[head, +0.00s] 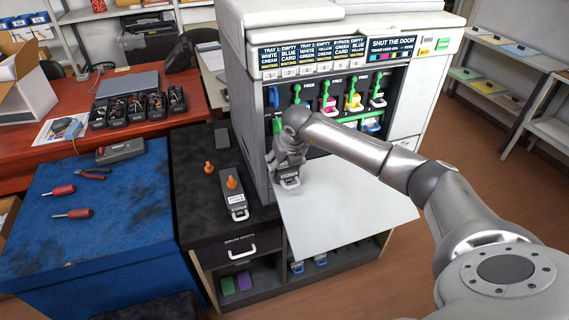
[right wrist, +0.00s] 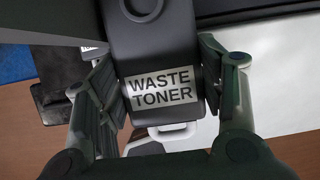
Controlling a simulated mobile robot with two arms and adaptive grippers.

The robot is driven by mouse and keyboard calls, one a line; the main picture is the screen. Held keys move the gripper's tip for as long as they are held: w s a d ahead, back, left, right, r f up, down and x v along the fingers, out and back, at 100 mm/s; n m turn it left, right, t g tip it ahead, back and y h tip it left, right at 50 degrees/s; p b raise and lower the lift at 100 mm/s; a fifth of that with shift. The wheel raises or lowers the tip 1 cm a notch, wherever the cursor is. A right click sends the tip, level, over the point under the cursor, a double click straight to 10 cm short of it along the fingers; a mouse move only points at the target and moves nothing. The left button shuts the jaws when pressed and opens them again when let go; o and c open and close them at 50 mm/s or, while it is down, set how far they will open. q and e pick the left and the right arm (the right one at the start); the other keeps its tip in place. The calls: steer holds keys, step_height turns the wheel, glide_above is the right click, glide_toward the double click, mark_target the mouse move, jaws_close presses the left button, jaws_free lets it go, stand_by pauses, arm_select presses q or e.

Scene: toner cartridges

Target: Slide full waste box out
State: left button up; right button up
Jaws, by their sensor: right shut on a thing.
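The full waste box is a dark box with a "WASTE TONER" label (right wrist: 162,90) and a pale handle (right wrist: 160,138), seen close in the right wrist view. My right gripper (right wrist: 160,95) has a finger on each side of it and is shut on it. In the head view the right gripper (head: 288,160) is at the lower left of the printer's (head: 258,130) open front, with the box's handle (head: 290,182) showing just below it. The far end of the box is hidden. My left gripper is not in view.
The printer's white door (head: 345,205) lies folded down, right of the gripper. Colored toner handles (head: 353,100) fill the bay above. A blue-covered table (head: 90,220) holds tools.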

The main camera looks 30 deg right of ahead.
mark_target(289, 172)
steer(key=shift+c, duration=0.8)
steer(key=shift+s+a+f, duration=0.1)
steer(key=shift+s+a, duration=0.05)
steer(key=shift+s, duration=0.15)
steer(key=shift+s+a+r+p, duration=0.15)
steer(key=shift+s+p, duration=0.1)
steer(key=shift+s, duration=0.3)
steer(key=shift+s+a+r+p, duration=0.1)
steer(key=shift+s+p, duration=0.15)
steer(key=shift+s, duration=0.3)
steer(key=shift+s+f, duration=0.15)
steer(key=shift+s, duration=0.3)
steer(key=shift+s+a+p, duration=0.25)
steer(key=shift+s+a, duration=0.05)
steer(key=shift+s, duration=0.75)
steer(key=shift+s+a+p, duration=0.2)
steer(key=shift+s+a, duration=0.05)
steer(key=shift+s, duration=0.75)
